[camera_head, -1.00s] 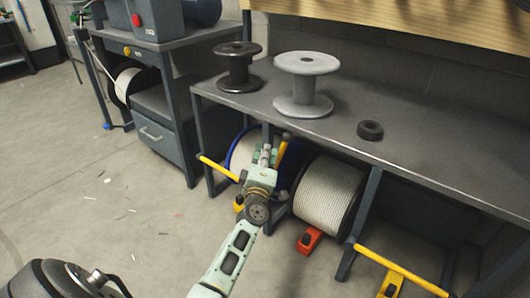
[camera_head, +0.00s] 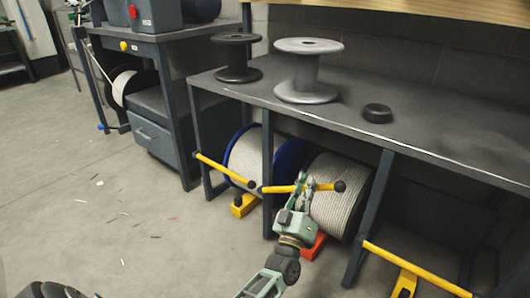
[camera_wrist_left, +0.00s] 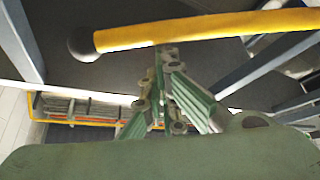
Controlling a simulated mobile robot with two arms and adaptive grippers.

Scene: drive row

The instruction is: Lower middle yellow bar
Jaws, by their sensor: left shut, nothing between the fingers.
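My right gripper is not in view.
The left yellow bar (camera_head: 222,169) slopes in front of a blue-rimmed reel (camera_head: 289,153). The right yellow bar (camera_head: 418,268) is low at right. Bench legs (camera_head: 368,215) stand between bays. Spools (camera_head: 307,73) stand on the bench (camera_head: 440,135). Floor at left is open.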

